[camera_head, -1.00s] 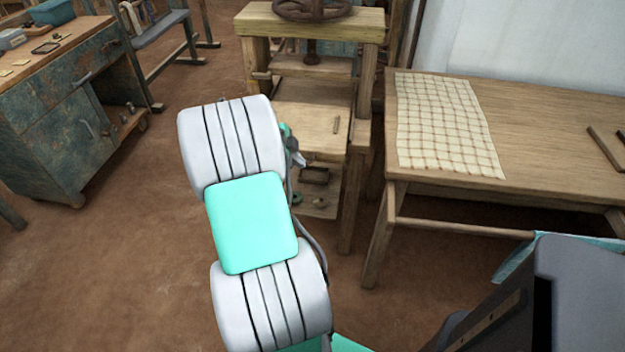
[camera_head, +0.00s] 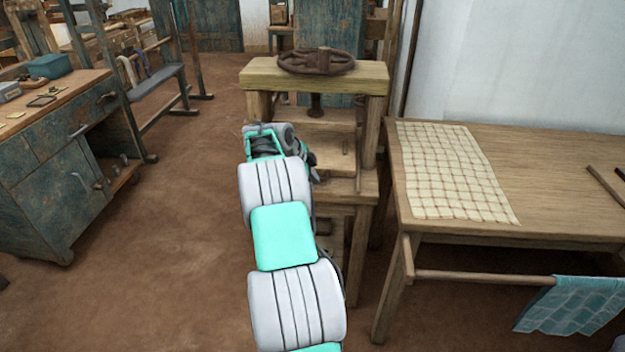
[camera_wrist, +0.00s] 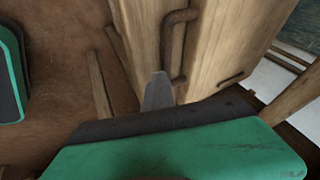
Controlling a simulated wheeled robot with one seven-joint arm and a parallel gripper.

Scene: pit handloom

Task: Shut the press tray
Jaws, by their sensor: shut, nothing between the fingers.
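The wooden press (camera_head: 262,78) stands in the middle of the head view, with a dark handwheel on top. Its press tray (camera_head: 330,148) is a pale board low between the posts, with a small handle (camera_head: 345,147). My arm covers its left part. In the wrist view a wooden board (camera_wrist: 228,35), seemingly the tray, carries a dark metal bar handle (camera_wrist: 170,45). My gripper (camera_wrist: 158,82) is shut and empty, its tip close beside the handle's lower end; whether it touches I cannot tell. In the head view my wrist mostly hides the gripper.
A wooden table (camera_head: 560,165) with a checked cloth (camera_head: 455,172) stands close on the right, a blue cloth (camera_head: 570,305) hanging from its rail. A blue-green cabinet (camera_head: 62,200) stands on the left. The earth floor (camera_head: 165,235) between cabinet and press is clear.

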